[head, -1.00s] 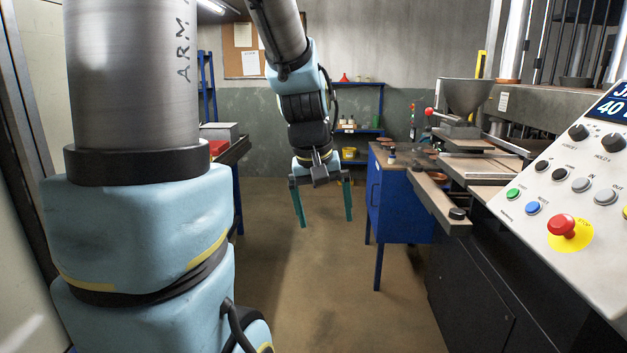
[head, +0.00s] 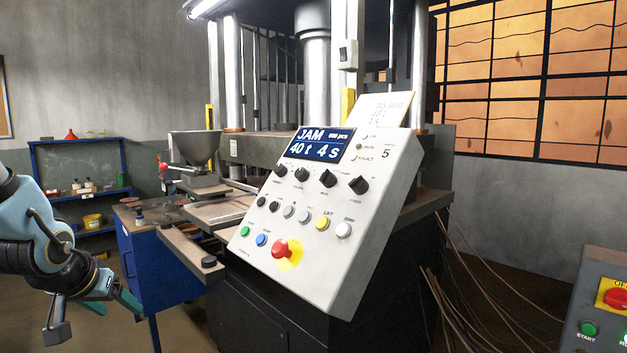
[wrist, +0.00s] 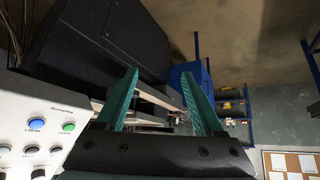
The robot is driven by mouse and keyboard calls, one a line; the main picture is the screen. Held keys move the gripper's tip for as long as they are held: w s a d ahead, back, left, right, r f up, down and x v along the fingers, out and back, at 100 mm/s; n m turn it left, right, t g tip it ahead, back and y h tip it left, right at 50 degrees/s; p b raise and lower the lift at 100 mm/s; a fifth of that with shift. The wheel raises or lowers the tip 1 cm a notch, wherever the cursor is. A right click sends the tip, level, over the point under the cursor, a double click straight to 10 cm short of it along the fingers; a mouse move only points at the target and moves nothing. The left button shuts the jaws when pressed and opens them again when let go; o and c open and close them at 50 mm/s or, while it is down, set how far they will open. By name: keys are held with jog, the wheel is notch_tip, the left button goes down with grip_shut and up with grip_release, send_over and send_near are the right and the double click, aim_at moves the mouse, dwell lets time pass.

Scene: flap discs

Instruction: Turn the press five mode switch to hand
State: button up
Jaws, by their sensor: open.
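The white press control panel (head: 335,225) marked 5 faces me, tilted, in the middle of the head view. Its blue display (head: 318,146) reads JAM, 40 t, 4 s. Several black rotary knobs stand in a row below it, the rightmost knob (head: 358,185) among them. Their labels are too small to tell which is the mode switch or where it points. My gripper (head: 112,303) is open and empty at the lower left, left of the panel and apart from it. In the wrist view its green fingers (wrist: 160,95) are spread, with the panel's corner (wrist: 35,105) at left.
A red stop button (head: 281,249) on yellow and several coloured push buttons sit below the knobs. A bench edge and blue cabinet (head: 160,265) lie between my gripper and the press. A grey start/stop box (head: 600,310) is at the lower right. Loose cables (head: 470,265) hang right of the press.

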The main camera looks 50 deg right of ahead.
jog(key=s+d+r+m+h, duration=0.2)
jog(key=d+r+h, duration=0.15)
jog(key=d, duration=0.45)
jog(key=s+d+r+m+h, duration=0.2)
jog(key=s+d+r+h, duration=0.15)
jog(key=d, duration=0.45)
jog(key=m+g+h, duration=0.4)
jog(key=g+h, duration=0.1)
jog(key=h, duration=0.1)
send_near(320, 179)
jog(key=d+p, duration=0.3)
jog(key=d, duration=0.5)
jog(key=shift+w+d+f, duration=0.1)
jog(key=shift+d+f, duration=0.05)
jog(key=shift+d, duration=0.55)
jog(key=shift+c, duration=0.3)
grip_shut()
